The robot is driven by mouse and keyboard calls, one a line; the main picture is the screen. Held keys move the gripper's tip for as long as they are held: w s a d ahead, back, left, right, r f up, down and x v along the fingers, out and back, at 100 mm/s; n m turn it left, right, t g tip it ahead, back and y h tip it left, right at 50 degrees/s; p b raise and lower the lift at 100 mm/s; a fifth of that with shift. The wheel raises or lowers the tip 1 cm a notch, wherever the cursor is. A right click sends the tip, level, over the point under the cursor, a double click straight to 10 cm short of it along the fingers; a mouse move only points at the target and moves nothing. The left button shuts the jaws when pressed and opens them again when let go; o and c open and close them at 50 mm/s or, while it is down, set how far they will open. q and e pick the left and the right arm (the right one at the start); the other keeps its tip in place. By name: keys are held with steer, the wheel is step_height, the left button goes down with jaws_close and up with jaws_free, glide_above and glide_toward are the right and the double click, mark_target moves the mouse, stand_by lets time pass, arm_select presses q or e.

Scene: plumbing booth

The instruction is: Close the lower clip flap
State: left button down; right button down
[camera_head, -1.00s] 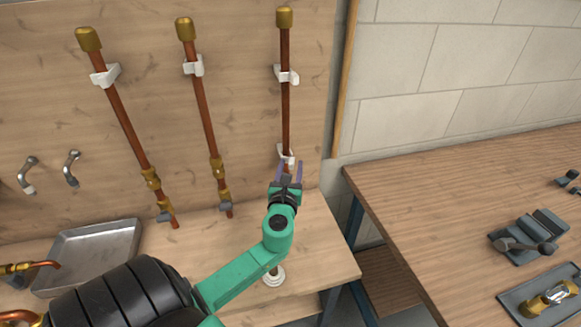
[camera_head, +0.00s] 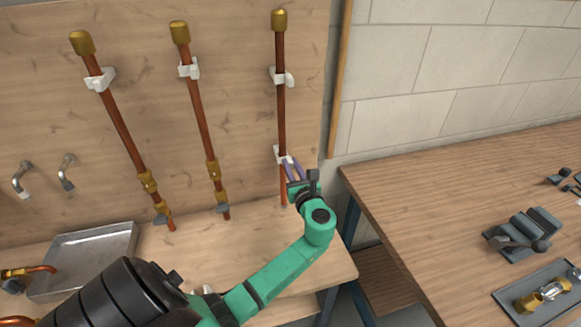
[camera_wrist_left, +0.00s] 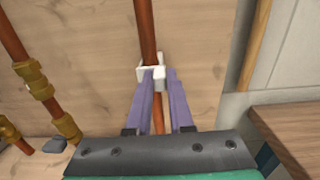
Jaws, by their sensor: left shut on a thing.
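The right copper pipe (camera_head: 281,110) stands upright against the wooden board with a brass cap on top. Its white lower clip (camera_head: 279,152) sits around the pipe near the bottom; it also shows in the left wrist view (camera_wrist_left: 143,74). My left gripper (camera_head: 290,160) reaches the clip from the front right. In the left wrist view its purple fingers (camera_wrist_left: 160,73) are close together at the clip's white flap (camera_wrist_left: 160,79), shut on it. The fingers partly hide the flap, so its exact angle is unclear. My right gripper is not in view.
A white upper clip (camera_head: 283,79) holds the same pipe. Two more pipes (camera_head: 203,125) with valves stand to the left. A metal tray (camera_head: 85,262) lies on the bench at lower left. A wooden table (camera_head: 430,200) with fittings stands at right.

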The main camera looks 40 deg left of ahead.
arm_select(q)
steer(key=c, duration=0.8)
jaws_free()
steer(key=b+v, duration=0.3)
steer(key=v, duration=1.1)
steer(key=shift+s+d, duration=0.15)
steer(key=shift+d, duration=0.1)
